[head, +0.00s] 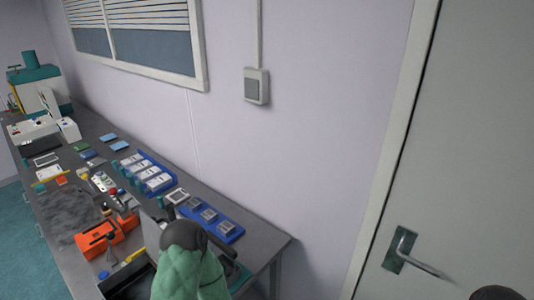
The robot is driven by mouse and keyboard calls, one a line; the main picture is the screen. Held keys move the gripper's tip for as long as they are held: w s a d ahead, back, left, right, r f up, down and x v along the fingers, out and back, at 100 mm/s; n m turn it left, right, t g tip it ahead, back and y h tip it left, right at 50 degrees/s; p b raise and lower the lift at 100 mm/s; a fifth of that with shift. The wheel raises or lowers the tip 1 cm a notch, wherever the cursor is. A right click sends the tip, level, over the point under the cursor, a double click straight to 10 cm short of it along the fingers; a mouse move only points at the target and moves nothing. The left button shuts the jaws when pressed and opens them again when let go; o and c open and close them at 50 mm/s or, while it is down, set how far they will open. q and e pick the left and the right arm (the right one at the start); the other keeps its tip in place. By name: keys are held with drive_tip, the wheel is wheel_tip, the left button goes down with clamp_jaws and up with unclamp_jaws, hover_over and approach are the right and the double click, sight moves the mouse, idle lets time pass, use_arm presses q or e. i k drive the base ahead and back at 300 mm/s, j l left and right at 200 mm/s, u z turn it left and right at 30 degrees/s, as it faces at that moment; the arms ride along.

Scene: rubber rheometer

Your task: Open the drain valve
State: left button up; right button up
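I cannot make out a drain valve in the head view. A green and cream machine (38,88) stands at the far left end of the bench, with a small yellow part on its left side, too small to identify. An orange device (95,238) lies on the near part of the bench. A green quilted form with a dark grey cap (188,262) rises at the bottom centre and hides part of the bench; it may be part of my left arm. No gripper fingers show on either side.
The long grey bench (270,243) runs along the wall, crowded with small tools, blue trays (222,228) and white boxes (30,128). A wall switch (256,86) is above. A grey door with a lever handle (405,246) is at right. Teal floor (20,235) shows at left.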

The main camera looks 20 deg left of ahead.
sight(128, 259)
drive_tip(key=u, duration=1.75)
drive_tip(key=j, duration=0.4)
drive_tip(key=k+j+z, duration=0.1)
drive_tip(key=j, duration=0.3)
drive_tip(key=k+j, duration=0.1)
drive_tip(key=j, duration=0.3)
